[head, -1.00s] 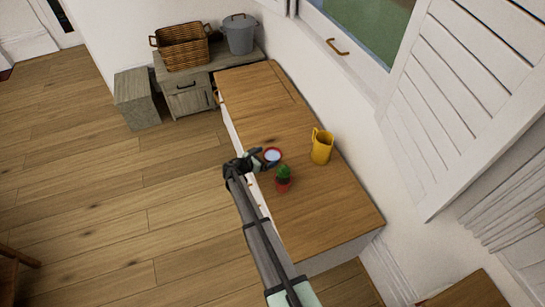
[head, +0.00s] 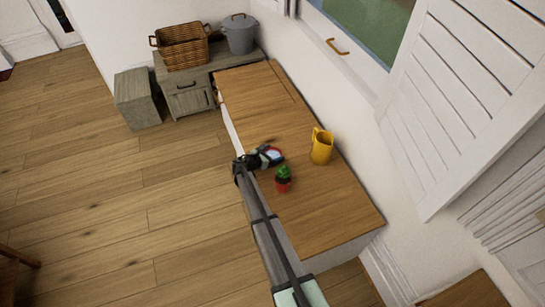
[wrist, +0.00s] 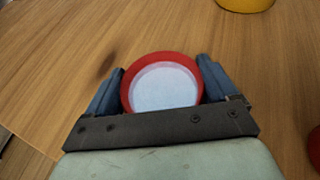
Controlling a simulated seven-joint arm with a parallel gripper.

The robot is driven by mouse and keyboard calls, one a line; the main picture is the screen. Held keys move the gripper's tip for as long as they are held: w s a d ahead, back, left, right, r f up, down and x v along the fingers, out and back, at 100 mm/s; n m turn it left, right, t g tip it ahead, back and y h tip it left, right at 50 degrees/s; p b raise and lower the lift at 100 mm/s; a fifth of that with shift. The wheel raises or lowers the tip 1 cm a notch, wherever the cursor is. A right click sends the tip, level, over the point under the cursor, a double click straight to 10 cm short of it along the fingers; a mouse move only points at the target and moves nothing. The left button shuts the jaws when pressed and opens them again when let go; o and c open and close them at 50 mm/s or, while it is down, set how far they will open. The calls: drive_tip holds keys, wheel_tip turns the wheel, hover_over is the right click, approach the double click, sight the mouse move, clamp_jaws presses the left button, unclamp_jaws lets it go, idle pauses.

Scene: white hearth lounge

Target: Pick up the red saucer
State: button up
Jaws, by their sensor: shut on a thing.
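The red saucer (head: 276,153) has a red rim and a pale, whitish-blue inside. In the head view it is partly hidden by my gripper (head: 272,156) at the left side of the wooden dresser top. In the wrist view the saucer (wrist: 162,60) sits between the two blue fingers of my gripper (wrist: 161,80), one on each side of its rim. My gripper is shut on the saucer. I cannot tell whether the saucer is clear of the dresser top.
A cactus in a red pot (head: 283,179) stands close to my gripper, nearer the camera. A yellow mug (head: 321,147) stands to the right. The wooden dresser top (head: 255,100) is bare toward the back. A wicker basket (head: 182,48) and grey bucket (head: 240,34) stand beyond.

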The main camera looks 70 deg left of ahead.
sight(274, 156)
drive_tip(key=shift+c, duration=0.9)
wheel_tip(274, 156, up, 10)
drive_tip(key=w+d+r+m+h, duration=0.1)
drive_tip(key=w+r+m+h, duration=0.1)
drive_tip(key=w+m, duration=0.2)
drive_tip(key=w+d+r+m+h, duration=0.1)
drive_tip(key=w+r+m+h, duration=0.1)
drive_tip(key=w, duration=0.9)
drive_tip(key=w+d+r+m+h, duration=0.1)
drive_tip(key=w+m+h, duration=0.3)
drive_tip(key=w, duration=0.4)
drive_tip(key=shift+r+m, duration=0.85)
drive_tip(key=shift+m, duration=0.05)
drive_tip(key=shift+d, duration=0.1)
drive_tip(key=shift+r+t, duration=0.3)
drive_tip(key=shift+r, duration=0.1)
